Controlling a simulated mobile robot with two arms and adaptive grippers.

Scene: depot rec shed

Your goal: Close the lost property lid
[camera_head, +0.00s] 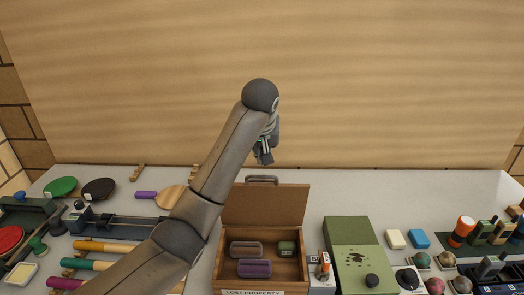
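The lost property box (305,270) is a brown wooden box at the front middle of the table, with "LOST PROPERTY" on its front. Its lid (265,205) stands open at the back, raised, with a grey handle (262,179) at its top edge. Inside lie a brown case, a purple case and a small green item. My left gripper (264,157) points down above and behind the lid's top edge, apart from the handle in the picture. Its fingers are small and partly hidden, so I cannot tell whether they are open. My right gripper is out of view.
A green box (347,231) and an orange-and-white item (323,268) stand close to the box's right. Paddles, including a purple-handled one (168,196), and coloured handles lie left. Balls and blocks lie right. The table behind the lid looks clear.

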